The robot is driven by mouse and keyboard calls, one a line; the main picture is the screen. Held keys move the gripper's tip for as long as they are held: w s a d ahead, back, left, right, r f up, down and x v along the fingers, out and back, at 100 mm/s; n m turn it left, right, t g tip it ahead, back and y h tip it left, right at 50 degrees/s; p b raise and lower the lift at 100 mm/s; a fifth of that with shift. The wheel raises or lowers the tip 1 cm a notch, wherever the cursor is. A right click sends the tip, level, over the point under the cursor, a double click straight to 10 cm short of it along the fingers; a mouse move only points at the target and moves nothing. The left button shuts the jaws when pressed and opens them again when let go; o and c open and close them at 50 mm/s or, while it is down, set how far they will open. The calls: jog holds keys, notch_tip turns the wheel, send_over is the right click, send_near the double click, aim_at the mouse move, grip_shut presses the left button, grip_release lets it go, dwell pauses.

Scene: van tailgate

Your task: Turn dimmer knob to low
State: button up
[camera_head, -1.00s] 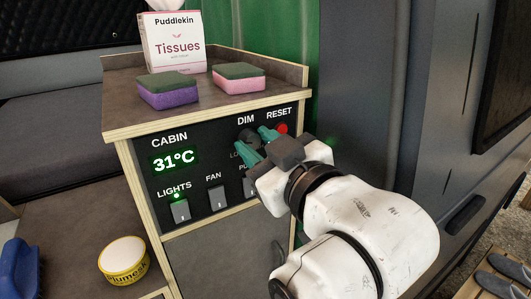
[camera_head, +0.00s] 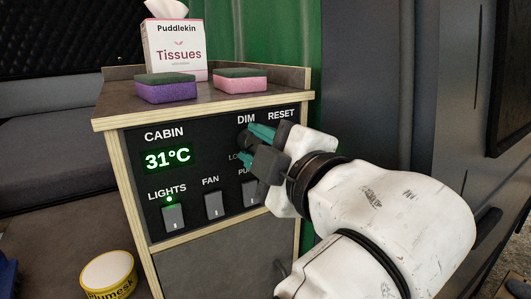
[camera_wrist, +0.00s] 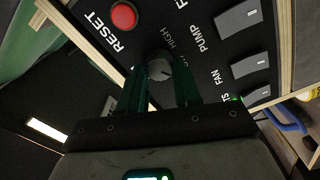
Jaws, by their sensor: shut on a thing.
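The dark round dimmer knob (camera_wrist: 159,69) is on the black control panel (camera_head: 184,188), under the DIM label. In the wrist view my gripper's (camera_wrist: 160,84) two green fingers lie on either side of the knob and are shut on it. The HIGH label shows beside the knob, and the LOW label is hidden there. In the head view my gripper (camera_head: 251,142) reaches the knob from the right and covers most of it. Part of the LOW label shows below the fingers. The knob's exact pointer direction is hard to tell.
The red reset button (camera_wrist: 123,16) is close beside the fingers. The lights switch (camera_head: 173,217), fan switch (camera_head: 213,205) and a partly covered pump switch (camera_head: 250,194) sit below. Sponges and a tissue box (camera_head: 174,50) stand on the cabinet top.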

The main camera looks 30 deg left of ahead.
jog(key=shift+w+d+r+n, duration=0.15)
jog(key=shift+r+n, duration=0.25)
jog(key=shift+n, duration=0.2)
jog(key=o, duration=0.7)
jog(key=shift+c, duration=0.2)
jog(key=o, duration=0.4)
jog(key=shift+f+b, duration=0.25)
jog(key=shift+b, duration=0.05)
jog(key=b+v, duration=0.1)
jog(key=v, duration=1)
jog(key=shift+s, duration=0.2)
jog(key=shift+r, duration=0.1)
